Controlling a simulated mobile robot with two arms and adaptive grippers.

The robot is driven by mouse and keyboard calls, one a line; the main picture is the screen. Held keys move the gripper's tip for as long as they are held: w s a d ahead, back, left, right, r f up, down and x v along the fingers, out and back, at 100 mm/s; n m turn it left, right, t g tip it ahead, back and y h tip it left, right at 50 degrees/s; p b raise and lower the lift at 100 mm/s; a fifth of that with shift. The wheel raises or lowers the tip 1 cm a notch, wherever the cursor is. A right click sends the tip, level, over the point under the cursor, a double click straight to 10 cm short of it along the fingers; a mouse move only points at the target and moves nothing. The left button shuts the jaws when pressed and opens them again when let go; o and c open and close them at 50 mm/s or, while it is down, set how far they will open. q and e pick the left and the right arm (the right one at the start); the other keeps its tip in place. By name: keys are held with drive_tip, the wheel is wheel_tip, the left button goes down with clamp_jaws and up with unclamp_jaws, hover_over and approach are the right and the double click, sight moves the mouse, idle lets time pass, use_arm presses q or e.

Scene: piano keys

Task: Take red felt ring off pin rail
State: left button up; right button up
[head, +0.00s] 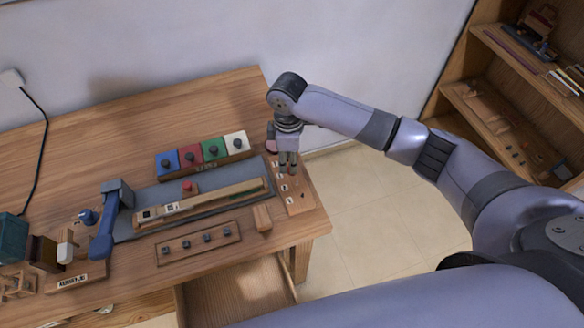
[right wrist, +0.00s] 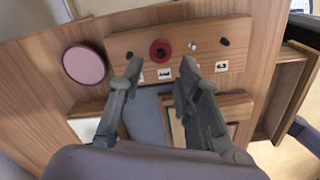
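The red felt ring (right wrist: 160,50) lies around a dark pin on the wooden pin rail (right wrist: 205,33) in the right wrist view. My right gripper (right wrist: 160,72) is open, its two fingers apart on the near side of the ring, with nothing visible between them. In the head view, my right gripper (head: 288,171) points down over the rail (head: 299,202) at the table's right end; the ring cannot be made out there. Whether the fingers touch the rail is unclear. My left gripper is not in view.
A pink round disc (right wrist: 84,64) lies left of the rail. Blue, red, green and white blocks (head: 203,152) with dark knobs stand behind a grey mat (head: 160,195). A long wooden piece (head: 205,200) lies on the mat. A shelf (head: 490,100) stands at right.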

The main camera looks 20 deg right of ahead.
drive_tip(key=shift+d+f, duration=0.2)
drive_tip(key=shift+f, duration=1.65)
drive_tip(key=shift+c, duration=0.6)
drive_tip(key=c, duration=0.3)
drive_tip(key=shift+r, duration=0.15)
